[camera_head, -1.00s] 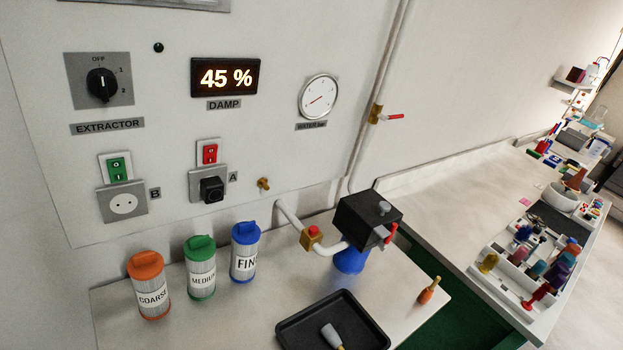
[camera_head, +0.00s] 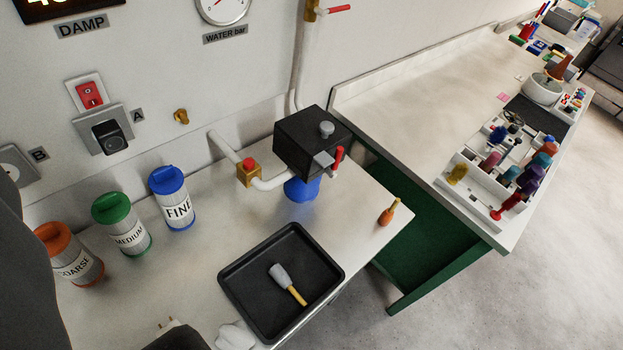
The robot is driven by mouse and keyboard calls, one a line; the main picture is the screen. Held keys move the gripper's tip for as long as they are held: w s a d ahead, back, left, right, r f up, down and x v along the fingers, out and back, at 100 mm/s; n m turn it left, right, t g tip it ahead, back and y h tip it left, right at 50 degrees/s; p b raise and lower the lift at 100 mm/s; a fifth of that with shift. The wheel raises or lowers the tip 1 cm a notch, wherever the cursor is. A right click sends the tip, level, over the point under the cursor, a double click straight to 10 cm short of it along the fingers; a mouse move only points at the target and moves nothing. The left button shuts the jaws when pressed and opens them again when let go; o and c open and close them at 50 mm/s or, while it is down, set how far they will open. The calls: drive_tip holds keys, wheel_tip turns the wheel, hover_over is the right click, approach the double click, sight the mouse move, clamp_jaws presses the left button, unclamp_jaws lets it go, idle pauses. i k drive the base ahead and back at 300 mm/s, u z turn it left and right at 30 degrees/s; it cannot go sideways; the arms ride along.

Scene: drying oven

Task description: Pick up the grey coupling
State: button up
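I cannot pick out the grey coupling with certainty. Grey parts in view are a round knob (camera_head: 326,129) on top of the black box (camera_head: 305,150) and a small light-grey block (camera_head: 323,159) on its front, beside a red lever. The box sits over a blue cup-shaped part (camera_head: 302,189) at the end of a white pipe. A grey-headed, yellow-handled brush-like item (camera_head: 287,283) lies in the black tray (camera_head: 238,297). My gripper's fingertips do not show; a large dark shape at the left edge looks like part of my arm.
Orange, green and blue-lidded canisters (camera_head: 177,207) stand on the left of the worktop. A small orange-handled item (camera_head: 389,212) lies near its right edge. A dark shape and a white lump (camera_head: 236,336) are at the bottom. A second bench (camera_head: 400,90) holds several coloured items.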

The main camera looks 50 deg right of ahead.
sight(278, 273)
drive_tip(key=k, duration=1.1)
drive_tip(key=z, duration=0.4)
drive_tip(key=i, duration=1)
drive_tip(key=z, duration=0.05)
